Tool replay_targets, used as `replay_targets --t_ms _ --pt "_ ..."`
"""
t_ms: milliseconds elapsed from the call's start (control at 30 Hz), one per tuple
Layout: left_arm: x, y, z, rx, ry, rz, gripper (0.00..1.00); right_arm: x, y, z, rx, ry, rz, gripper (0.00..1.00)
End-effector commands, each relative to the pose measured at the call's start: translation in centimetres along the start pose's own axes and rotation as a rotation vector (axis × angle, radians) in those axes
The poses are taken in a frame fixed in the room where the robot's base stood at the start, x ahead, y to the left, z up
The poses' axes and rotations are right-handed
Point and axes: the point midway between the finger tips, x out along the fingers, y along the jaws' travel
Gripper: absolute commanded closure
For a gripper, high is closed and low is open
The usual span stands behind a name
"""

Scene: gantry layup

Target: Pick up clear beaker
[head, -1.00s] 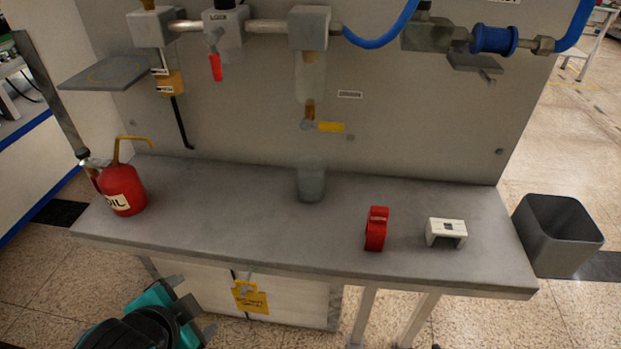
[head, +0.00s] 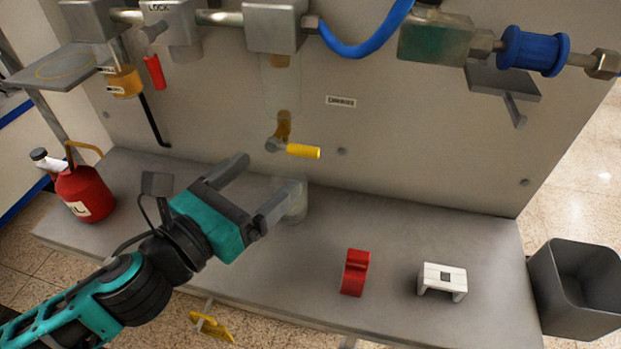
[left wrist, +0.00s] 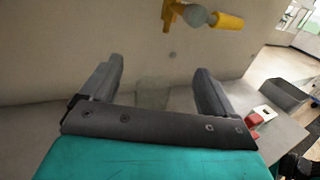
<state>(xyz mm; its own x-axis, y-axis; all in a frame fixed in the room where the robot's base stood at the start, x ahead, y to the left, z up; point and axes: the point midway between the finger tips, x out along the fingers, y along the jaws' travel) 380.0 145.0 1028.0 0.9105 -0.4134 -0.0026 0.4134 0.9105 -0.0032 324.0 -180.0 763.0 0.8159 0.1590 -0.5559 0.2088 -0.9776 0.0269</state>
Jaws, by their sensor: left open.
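The clear beaker (head: 295,203) stands upright on the grey bench near the back panel, below a small valve with a yellow handle. My left gripper (head: 268,178) is open and empty, its fingers pointing toward the beaker. In the head view one finger partly covers the beaker, and I cannot tell whether they touch. In the left wrist view the beaker (left wrist: 153,94) shows faintly between the two open fingers, beyond the palm. My right gripper is not in view.
On the bench (head: 270,262), a red block-like part (head: 355,272) and a white bracket (head: 442,280) sit to the right. A red oil can (head: 85,194) stands at left. A yellow-handled valve (head: 303,151) hangs above the beaker. A grey bin (head: 575,290) stands off the right end.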

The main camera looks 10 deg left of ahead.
Motion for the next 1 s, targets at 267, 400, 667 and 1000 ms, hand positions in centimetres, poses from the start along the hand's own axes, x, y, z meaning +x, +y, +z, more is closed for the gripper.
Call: replay_targets --t_ms 267,400,667,1000 --pt "0.0 0.0 -3.4 0.0 0.003 0.001 0.11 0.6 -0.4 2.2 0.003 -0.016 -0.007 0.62" --pt "0.0 0.0 -6.5 -0.002 0.002 0.002 0.11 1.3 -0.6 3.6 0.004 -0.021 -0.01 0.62" --pt "1.4 0.0 -7.9 0.004 -0.003 -0.002 0.11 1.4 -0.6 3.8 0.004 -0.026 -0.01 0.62" --pt "3.7 0.0 -7.8 0.003 -0.004 0.0 0.11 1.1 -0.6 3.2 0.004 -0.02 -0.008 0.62"
